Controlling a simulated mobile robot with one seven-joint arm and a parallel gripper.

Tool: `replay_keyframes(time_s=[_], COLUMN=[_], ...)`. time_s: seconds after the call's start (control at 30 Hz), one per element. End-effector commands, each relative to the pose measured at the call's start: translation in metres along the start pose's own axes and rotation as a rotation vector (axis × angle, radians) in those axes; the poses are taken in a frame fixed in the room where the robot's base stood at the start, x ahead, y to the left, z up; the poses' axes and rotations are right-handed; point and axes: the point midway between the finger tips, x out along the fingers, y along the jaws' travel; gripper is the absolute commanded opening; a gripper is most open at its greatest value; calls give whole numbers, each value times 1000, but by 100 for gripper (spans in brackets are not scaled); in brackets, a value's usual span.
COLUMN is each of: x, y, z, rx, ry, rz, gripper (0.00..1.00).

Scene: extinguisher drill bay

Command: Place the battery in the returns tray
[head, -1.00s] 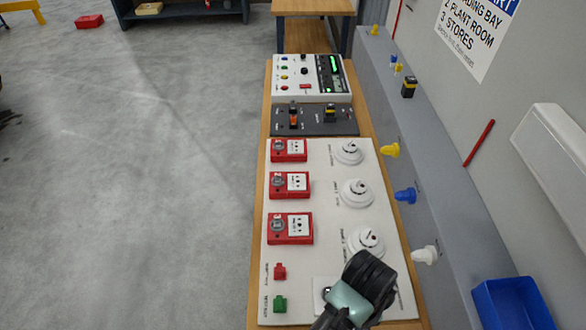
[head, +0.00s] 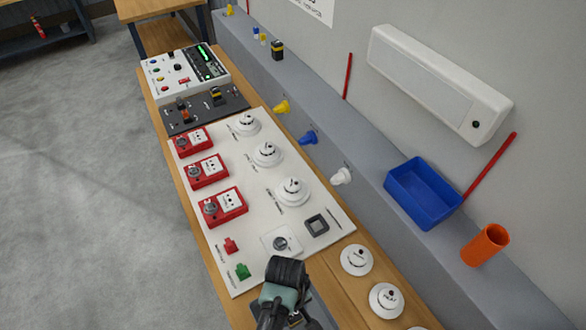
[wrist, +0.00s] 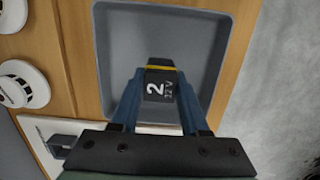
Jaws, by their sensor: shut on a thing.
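My gripper (wrist: 160,90) is shut on a black battery (wrist: 159,86) with a yellow stripe and the marking "2 12V", seen in the wrist view. A shallow grey tray (wrist: 108,55) lies below the battery; I see no label on it, and it may be the returns tray. The battery appears over the tray's inside, near the side closest to my wrist; its height above the floor of the tray is hard to tell. In the head view my wrist hides most of the tray and battery.
Loose white detectors (head: 357,260) lie at right. A blue bin (head: 423,193), an orange cup (head: 485,245) and another battery (head: 277,50) stand on the grey ledge.

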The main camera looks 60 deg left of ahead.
Motion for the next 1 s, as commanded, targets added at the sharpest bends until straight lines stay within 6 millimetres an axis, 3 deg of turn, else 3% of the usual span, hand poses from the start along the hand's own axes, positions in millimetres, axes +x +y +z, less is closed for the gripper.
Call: replay_keyframes(time_s=[0.5,0.53,0.67,1.0], x=[13,12,12,9], y=[1,0,0,0], z=[-2,-2,-2,-1], rx=[1,1,1,1], ry=[1,1,1,1], rz=[1,1,1,1], gripper=[0,50,74,75])
